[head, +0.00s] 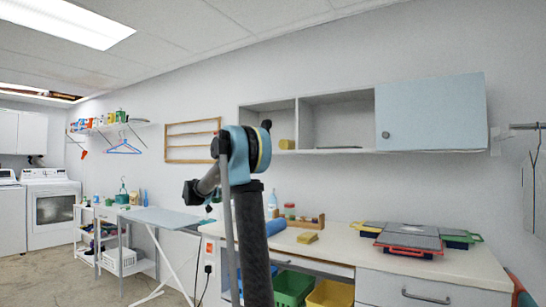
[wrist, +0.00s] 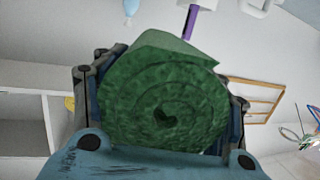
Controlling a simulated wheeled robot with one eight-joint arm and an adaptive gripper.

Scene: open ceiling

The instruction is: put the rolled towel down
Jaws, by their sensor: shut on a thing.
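The rolled towel (wrist: 162,108) is green and fuzzy, and its spiral end faces the camera in the wrist view. A loose flap shows at its top. My gripper (wrist: 160,100) is shut on it, with a finger on each side of the roll. The towel appears held up in the air, with the wall and shelves behind it. In the head view my raised arm stands in front of the worktop, and I cannot make out the towel clearly there.
The long worktop (head: 345,239) carries a blue roll (head: 275,227), a yellow sponge (head: 307,237) and flat cases (head: 410,240) at right. Its middle front is bare. Shelves and a blue cupboard (head: 430,112) hang above. An ironing board (head: 165,218) stands at left.

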